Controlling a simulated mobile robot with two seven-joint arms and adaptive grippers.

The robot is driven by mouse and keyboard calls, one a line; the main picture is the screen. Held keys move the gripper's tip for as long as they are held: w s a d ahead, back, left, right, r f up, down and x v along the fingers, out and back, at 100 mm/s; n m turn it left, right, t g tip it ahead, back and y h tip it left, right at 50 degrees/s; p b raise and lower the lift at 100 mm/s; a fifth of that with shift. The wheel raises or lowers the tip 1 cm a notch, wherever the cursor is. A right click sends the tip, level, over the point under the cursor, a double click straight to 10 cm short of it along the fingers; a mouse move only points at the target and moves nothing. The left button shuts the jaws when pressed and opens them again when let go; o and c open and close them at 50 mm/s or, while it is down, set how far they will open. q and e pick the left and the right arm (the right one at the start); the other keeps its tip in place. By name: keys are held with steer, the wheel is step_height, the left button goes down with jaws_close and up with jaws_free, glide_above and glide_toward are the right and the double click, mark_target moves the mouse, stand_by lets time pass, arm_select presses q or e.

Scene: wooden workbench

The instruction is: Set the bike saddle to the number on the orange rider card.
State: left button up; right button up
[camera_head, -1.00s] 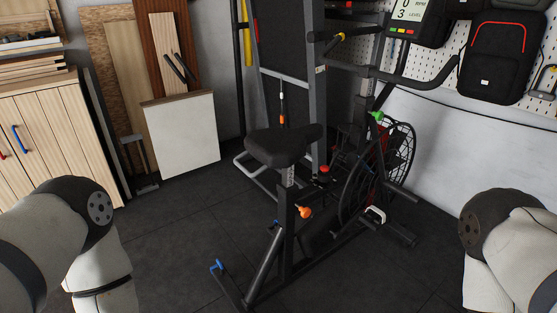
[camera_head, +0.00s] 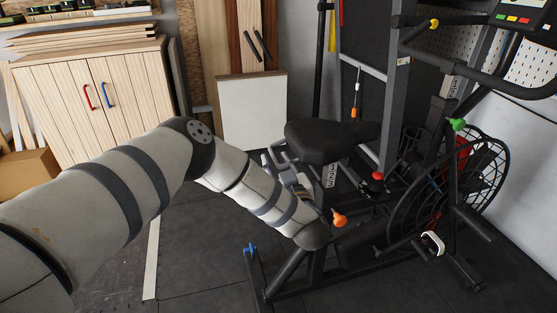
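The black bike saddle (camera_head: 330,138) sits on its post at the middle of the view. The post (camera_head: 330,177) carries pale scale marks too small to read. An orange knob (camera_head: 339,219) sticks out of the frame below. My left arm reaches in from the left and bends near the bike; its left gripper (camera_head: 277,157) is partly hidden behind my arm, close by the saddle's left end. I cannot tell whether it touches the saddle, or whether its fingers are open. My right gripper is out of view. I see no orange rider card.
The bike's fan wheel (camera_head: 450,190), green knob (camera_head: 457,124) and red knob (camera_head: 376,176) stand to the right. A blue lever (camera_head: 249,248) is at the rear foot. A wooden cabinet (camera_head: 90,100) and a white board (camera_head: 252,112) stand behind.

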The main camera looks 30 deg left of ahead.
arm_select(q)
steer(key=shift+x, duration=1.4)
jaws_close()
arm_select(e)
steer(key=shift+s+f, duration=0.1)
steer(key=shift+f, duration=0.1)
